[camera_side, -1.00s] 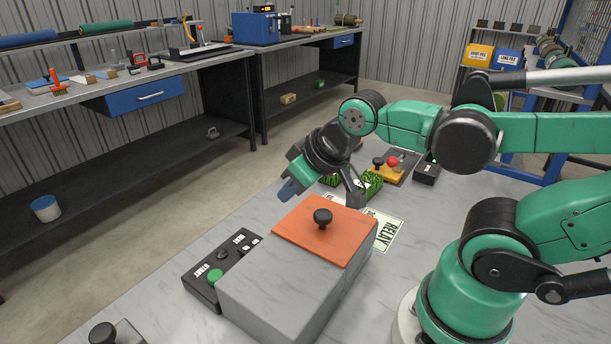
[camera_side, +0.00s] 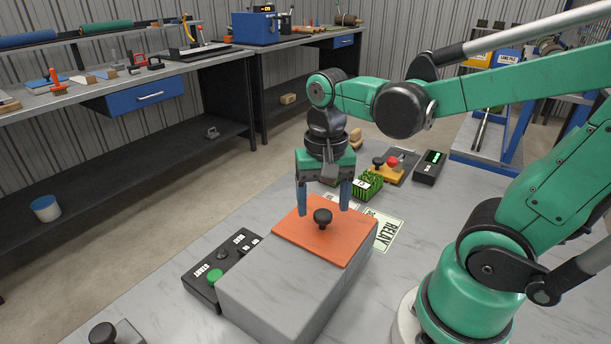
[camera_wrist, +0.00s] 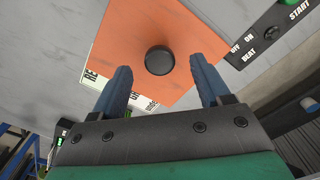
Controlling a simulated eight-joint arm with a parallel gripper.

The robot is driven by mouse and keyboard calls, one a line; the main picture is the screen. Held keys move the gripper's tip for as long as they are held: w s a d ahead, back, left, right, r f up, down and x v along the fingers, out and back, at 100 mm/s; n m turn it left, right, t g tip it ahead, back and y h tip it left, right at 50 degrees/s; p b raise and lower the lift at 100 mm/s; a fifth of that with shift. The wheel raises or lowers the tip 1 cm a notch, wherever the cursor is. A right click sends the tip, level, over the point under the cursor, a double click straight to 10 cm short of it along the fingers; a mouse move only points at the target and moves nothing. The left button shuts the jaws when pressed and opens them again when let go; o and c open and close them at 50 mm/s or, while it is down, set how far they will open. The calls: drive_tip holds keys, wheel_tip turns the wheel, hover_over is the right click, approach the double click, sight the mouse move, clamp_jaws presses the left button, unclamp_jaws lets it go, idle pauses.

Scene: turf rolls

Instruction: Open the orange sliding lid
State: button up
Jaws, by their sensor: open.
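The orange sliding lid (camera_side: 300,247) lies flat on top of a grey box (camera_side: 262,296), at its far end in the side view. A black round knob (camera_side: 323,218) stands up from the lid; it also shows in the wrist view (camera_wrist: 159,60) on the orange lid (camera_wrist: 135,22). My gripper (camera_side: 324,212) points down over the lid with its two blue fingers apart. In the wrist view my gripper (camera_wrist: 163,85) is open and empty, with the knob ahead of and between the fingertips. Whether the fingertips touch the lid I cannot tell.
A dark control box with a green START button (camera_side: 215,276) stands left of the grey box. Behind the lid are a RELAY card (camera_side: 388,232), green turf rolls (camera_side: 368,185) and a yellow box with a red knob (camera_side: 388,169). Another black knob (camera_side: 103,333) is at the front left.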

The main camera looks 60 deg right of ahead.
drive_tip(key=shift+f, duration=0.8)
clamp_jaws()
idle(1.0)
